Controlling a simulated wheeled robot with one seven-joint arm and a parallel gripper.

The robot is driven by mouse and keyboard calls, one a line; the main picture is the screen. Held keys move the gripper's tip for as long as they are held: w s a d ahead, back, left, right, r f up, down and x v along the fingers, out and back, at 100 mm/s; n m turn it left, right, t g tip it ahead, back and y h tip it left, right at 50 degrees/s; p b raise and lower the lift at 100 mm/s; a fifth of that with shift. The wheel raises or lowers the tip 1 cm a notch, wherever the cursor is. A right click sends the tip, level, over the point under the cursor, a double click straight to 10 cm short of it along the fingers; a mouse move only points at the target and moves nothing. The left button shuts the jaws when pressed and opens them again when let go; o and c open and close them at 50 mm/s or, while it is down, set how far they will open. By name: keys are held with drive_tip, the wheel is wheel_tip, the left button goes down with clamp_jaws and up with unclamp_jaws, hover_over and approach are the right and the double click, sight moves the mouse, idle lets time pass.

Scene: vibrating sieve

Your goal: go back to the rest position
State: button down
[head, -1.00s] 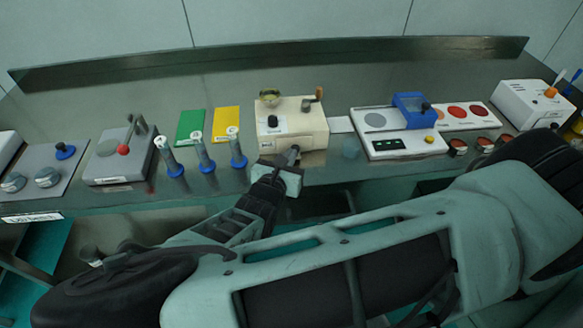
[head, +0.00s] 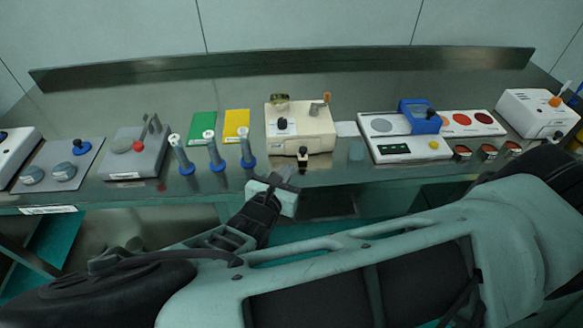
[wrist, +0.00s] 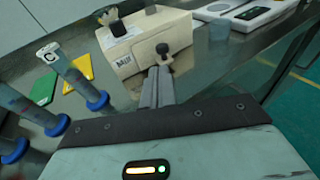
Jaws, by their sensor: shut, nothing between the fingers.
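My gripper (head: 286,174) is in front of the bench's front edge, just below the cream vibrating sieve machine (head: 300,130) in the head view. Its fingers are shut with nothing between them. In the wrist view the closed fingers (wrist: 158,88) point at the front of the cream machine (wrist: 143,45). A dark knob (head: 303,155) on the machine's front shows beyond the fingertips. In the wrist view this knob (wrist: 163,50) looks close to the tips, with a gap that I cannot judge exactly.
Several blue-based tubes (head: 214,152) stand left of the machine, before green (head: 202,126) and yellow (head: 236,122) cards. A grey device with a red knob (head: 138,150) is farther left. A white device with a blue block (head: 419,117) is right. Open floor lies before the bench (head: 110,201).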

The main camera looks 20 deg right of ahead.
drive_tip(key=b+v, duration=0.2)
drive_tip(key=v, duration=0.5)
drive_tip(key=s+d+r+m+g+y, duration=0.1)
drive_tip(key=s+d+m+g+y, duration=0.15)
drive_tip(key=s+m+g, duration=0.65)
drive_tip(key=s+a+r+m+g+y, duration=0.1)
drive_tip(key=s+r+m+y, duration=0.2)
drive_tip(key=r, duration=0.5)
drive_tip(key=s+a+r+m+g+y, duration=0.1)
drive_tip(key=s+r+m+y, duration=0.2)
drive_tip(key=r+m+y, duration=0.3)
drive_tip(key=shift+s+a+r+m, duration=0.2)
drive_tip(key=shift+s+r+m, duration=0.15)
drive_tip(key=shift+r+m, duration=0.45)
